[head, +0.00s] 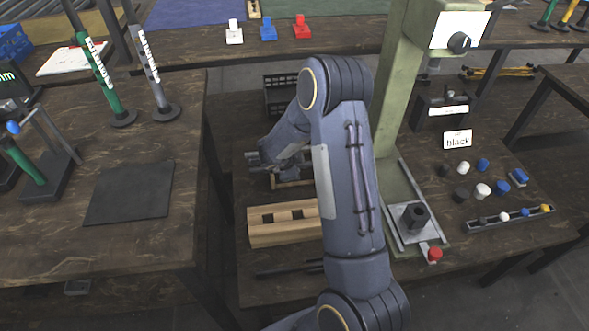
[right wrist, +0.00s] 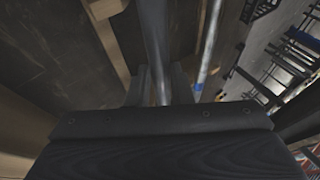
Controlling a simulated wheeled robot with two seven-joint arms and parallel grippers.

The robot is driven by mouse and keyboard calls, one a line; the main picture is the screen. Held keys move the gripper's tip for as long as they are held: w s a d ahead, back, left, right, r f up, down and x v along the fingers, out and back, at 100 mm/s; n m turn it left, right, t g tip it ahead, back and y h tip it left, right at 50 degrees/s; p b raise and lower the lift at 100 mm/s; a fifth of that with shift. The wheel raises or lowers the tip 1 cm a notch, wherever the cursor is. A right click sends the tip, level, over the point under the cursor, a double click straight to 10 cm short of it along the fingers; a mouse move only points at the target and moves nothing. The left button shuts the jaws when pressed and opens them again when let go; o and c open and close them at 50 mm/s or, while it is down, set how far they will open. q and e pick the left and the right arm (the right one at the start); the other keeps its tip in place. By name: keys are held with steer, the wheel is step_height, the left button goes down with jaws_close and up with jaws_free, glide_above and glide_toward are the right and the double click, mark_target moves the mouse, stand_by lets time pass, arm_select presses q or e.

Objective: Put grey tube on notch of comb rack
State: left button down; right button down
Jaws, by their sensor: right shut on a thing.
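My right gripper (head: 262,162) is over the lower middle table, beyond the wooden block, and mostly hidden by my own arm. In the right wrist view its fingers (right wrist: 159,88) are shut on a grey tube (right wrist: 157,45), which runs away from me between them. A second, brighter tube (right wrist: 208,45) lies apart to the right. In the head view the held tube cannot be made out. I cannot clearly identify the comb rack; a small wooden piece (head: 291,184) is partly hidden beside my right gripper. My left gripper is not in view.
A wooden block with square holes (head: 265,237) lies nearer on the table. The green press column (head: 392,90) stands right of my arm, with a black socket (head: 416,214) on its base. A dark crate (head: 280,94) is behind. The left table has labelled green (head: 101,76) and grey (head: 152,75) posts.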

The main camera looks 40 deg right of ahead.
steer(key=shift+f, duration=0.15)
steer(key=c, duration=1.3)
jaws_free()
